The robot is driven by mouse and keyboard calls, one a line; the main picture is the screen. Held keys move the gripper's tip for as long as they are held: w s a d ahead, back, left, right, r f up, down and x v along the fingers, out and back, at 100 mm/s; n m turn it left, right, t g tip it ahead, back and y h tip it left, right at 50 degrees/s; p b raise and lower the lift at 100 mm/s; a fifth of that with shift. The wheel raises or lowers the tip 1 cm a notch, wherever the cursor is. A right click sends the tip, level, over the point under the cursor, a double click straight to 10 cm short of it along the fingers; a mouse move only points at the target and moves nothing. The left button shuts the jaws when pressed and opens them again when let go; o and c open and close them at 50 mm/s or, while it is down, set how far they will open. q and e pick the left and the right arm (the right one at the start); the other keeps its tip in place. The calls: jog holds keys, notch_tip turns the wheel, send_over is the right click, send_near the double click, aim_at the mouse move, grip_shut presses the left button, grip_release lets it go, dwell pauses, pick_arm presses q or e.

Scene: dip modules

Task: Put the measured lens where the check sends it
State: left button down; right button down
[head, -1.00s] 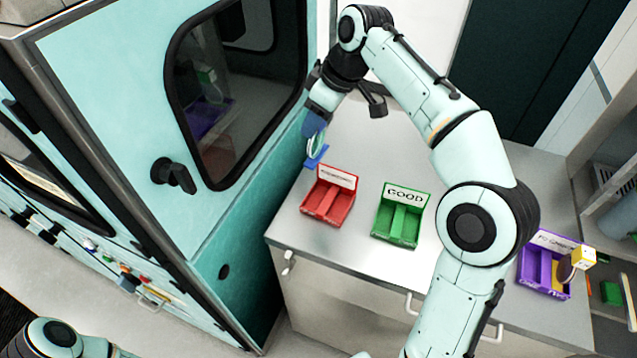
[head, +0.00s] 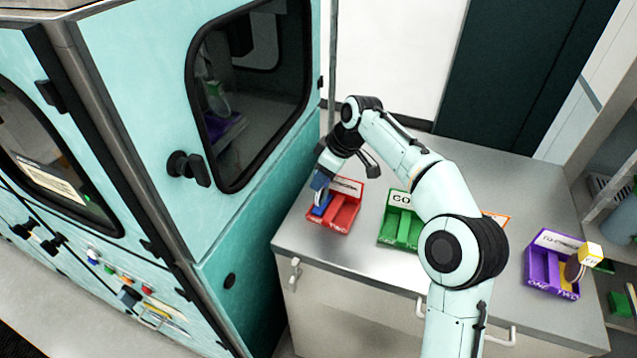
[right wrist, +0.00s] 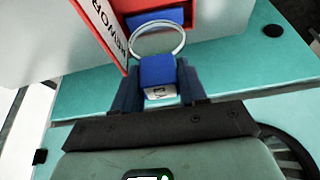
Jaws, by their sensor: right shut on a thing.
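My right gripper (head: 322,182) is shut on the lens (right wrist: 157,72), a clear ring with a blue block at the grip end and a blue foot at the other. The lens's blue foot (head: 321,206) is at the left compartment of the red tray (head: 344,214), which has two compartments and a label at its back. I cannot tell whether the foot touches the tray floor. The green tray (head: 400,228), labelled GOOD in part, stands to the right. The purple tray (head: 541,268) stands at the far right, its compartments marked ONE and TWO. My left gripper is out of view.
The teal machine with a windowed door (head: 250,85) stands close on the left of the grey counter (head: 300,240). A yellow-topped piece (head: 591,254) stands at the purple tray. An orange-edged thing (head: 497,217) is mostly hidden behind my right arm. The back of the counter is clear.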

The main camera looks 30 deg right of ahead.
jog(key=shift+s+a+f, duration=0.2)
jog(key=shift+f, duration=0.25)
jog(key=shift+s+a+r, duration=0.1)
jog(key=shift+r, duration=0.15)
jog(key=shift+w+d+f, duration=0.15)
jog(key=shift+w+d, duration=0.05)
jog(key=shift+d, duration=0.05)
jog(key=c, duration=1)
grip_release()
jog(key=shift+w+f, duration=0.1)
jog(key=shift+f, duration=0.05)
jog(key=o, duration=0.4)
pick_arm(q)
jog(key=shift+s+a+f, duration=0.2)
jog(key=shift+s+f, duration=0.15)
pick_arm(e)
jog(key=shift+s+a, duration=0.1)
jog(key=shift+s, duration=0.1)
